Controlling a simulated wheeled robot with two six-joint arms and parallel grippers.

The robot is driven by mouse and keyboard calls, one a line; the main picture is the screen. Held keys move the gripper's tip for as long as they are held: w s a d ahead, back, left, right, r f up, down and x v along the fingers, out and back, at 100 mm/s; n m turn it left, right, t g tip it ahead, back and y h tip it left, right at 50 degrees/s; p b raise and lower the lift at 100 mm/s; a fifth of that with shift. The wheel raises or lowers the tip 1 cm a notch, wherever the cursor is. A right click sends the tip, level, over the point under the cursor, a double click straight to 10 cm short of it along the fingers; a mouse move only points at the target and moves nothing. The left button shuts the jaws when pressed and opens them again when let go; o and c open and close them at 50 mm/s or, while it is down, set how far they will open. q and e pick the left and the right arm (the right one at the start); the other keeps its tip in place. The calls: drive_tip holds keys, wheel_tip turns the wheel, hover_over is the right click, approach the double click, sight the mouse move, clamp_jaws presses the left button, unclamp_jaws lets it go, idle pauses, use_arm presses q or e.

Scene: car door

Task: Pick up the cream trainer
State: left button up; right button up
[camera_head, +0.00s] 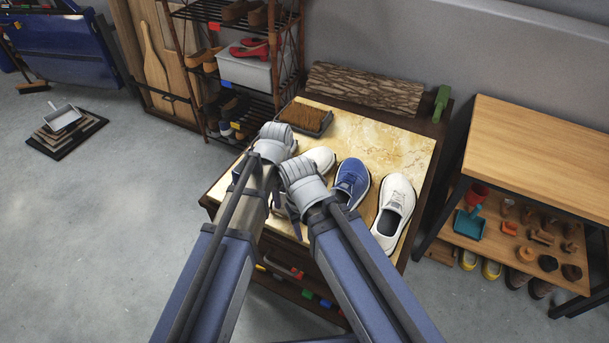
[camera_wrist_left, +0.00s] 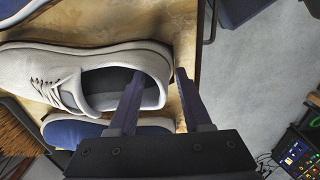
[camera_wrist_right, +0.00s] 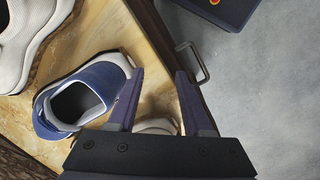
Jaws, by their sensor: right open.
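A cream trainer (camera_wrist_left: 105,62) fills much of the left wrist view, sole down on the marbled top with its opening and heel toward my left gripper (camera_wrist_left: 160,72). That gripper is open, one finger over the shoe's opening and the other just past its heel; contact cannot be told. In the head view this trainer (camera_head: 320,157) shows only in part behind my arms. A second cream trainer (camera_head: 395,208) stands at the right end of the row. My right gripper (camera_wrist_right: 159,72) is open and empty, one finger close to the heel of a blue trainer (camera_wrist_right: 85,95).
The blue trainer (camera_head: 352,180) stands between the cream ones. Another blue shoe (camera_wrist_left: 80,130) lies beside the first cream trainer. A brush (camera_head: 305,117) and a log (camera_head: 366,90) lie behind. A wooden table (camera_head: 540,150) stands right, a shoe rack (camera_head: 245,75) back left.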

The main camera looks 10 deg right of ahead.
use_arm(q)
clamp_jaws()
idle(1.1)
